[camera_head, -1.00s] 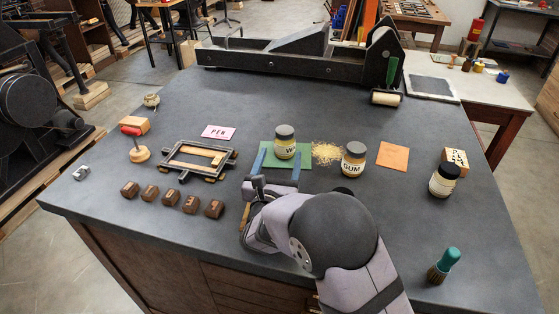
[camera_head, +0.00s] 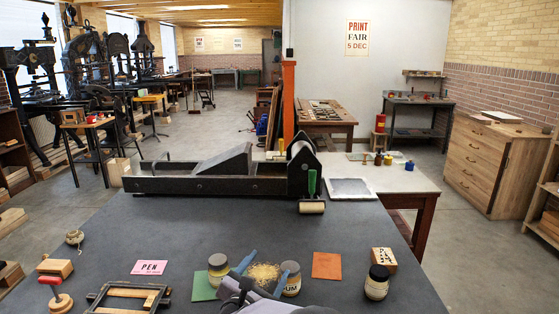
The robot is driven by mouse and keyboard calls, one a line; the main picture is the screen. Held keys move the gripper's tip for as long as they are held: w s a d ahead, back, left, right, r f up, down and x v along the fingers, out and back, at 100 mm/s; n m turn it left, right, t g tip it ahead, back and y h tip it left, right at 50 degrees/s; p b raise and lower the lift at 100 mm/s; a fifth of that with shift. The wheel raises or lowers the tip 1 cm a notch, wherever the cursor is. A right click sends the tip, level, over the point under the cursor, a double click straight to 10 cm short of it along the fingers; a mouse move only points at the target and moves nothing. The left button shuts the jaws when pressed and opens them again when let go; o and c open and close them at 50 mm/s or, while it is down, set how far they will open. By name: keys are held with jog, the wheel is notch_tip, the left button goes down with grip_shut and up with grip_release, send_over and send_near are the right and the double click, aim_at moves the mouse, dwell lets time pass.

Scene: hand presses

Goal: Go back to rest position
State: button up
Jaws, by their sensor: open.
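A heap of yellow shavings (camera_head: 264,275) shows between the jars, beyond the fingers. I cannot tell how far my fingers are above the table. Most of my arm is below the frame.
A pink PEN card (camera_head: 150,267), a metal frame (camera_head: 125,297) and a red-handled stamp (camera_head: 58,297) are left. An orange card (camera_head: 326,265), wooden block (camera_head: 383,259) and jar (camera_head: 376,284) are right.

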jog(key=s+d+r+m+g+h+p, duration=0.2)
jog(key=s+d+m+g+p, duration=0.4)
jog(key=d, duration=0.5)
jog(key=s+d+r+m+g+h+p, duration=0.1)
jog(key=s+d+m+g+p, duration=0.3)
jog(key=s+d+m, duration=0.5)
jog(key=s+r+m+g+y+p, duration=0.2)
jog(key=s+m+y+p, duration=0.2)
jog(key=s, duration=0.4)
jog(key=s+a+r+m+g+y+p, duration=0.1)
jog(key=s+r+m+g+y+p, duration=0.2)
jog(key=s+m+p, duration=0.4)
jog(key=shift+s+a+r+m+y, duration=0.2)
jog(key=shift+s+m+y, duration=0.35)
jog(key=shift+m, duration=0.55)
